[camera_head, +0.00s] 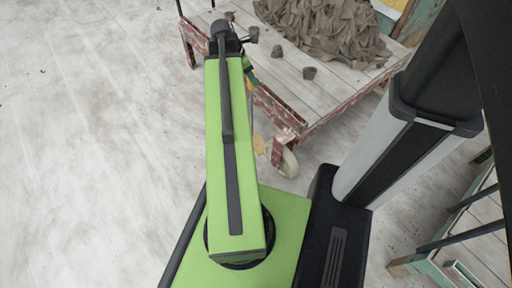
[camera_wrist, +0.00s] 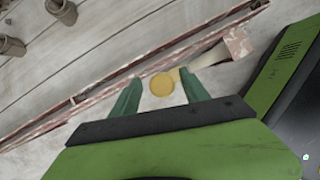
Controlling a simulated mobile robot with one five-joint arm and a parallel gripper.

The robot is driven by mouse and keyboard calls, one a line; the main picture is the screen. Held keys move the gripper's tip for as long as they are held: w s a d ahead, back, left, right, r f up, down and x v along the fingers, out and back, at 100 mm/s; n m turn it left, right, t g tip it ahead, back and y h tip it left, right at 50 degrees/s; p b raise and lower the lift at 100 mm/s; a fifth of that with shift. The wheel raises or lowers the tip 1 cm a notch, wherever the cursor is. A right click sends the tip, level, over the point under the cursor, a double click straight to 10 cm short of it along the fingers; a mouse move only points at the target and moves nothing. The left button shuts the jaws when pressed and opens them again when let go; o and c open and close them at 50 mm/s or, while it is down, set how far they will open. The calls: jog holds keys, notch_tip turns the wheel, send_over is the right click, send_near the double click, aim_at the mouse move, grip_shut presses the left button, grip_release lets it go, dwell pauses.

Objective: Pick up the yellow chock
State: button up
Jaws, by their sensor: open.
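The yellow chock (camera_wrist: 161,84) shows in the wrist view as a small rounded yellow piece on the pale floor. It lies beside the foot of the red-framed low platform. In the head view a yellow piece (camera_head: 258,143) shows next to the platform's caster wheel (camera_head: 287,162), partly hidden by my arm. My gripper (camera_wrist: 159,76) is open, its two green fingers pointing to either side of the chock in the wrist view. Nothing is held. I cannot tell how far above the chock the fingertips are. In the head view my arm hides most of the gripper.
The worn platform (camera_head: 318,108) with a peeling red frame carries a heap of grey-brown clay trimmings (camera_head: 325,28) and a few loose lumps (camera_head: 309,73). Its edge runs close to the fingers. A greenish slatted stand (camera_head: 425,265) is at the lower right. Open floor (camera_head: 90,140) lies left.

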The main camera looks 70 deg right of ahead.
jog(key=b+x, duration=0.5)
jog(key=shift+w+a+f, duration=0.25)
jog(key=shift+a, duration=0.05)
jog(key=shift+s, duration=0.1)
jog(key=shift+r, duration=0.15)
grip_shut()
jog(key=shift+d, duration=0.1)
dwell(0.8)
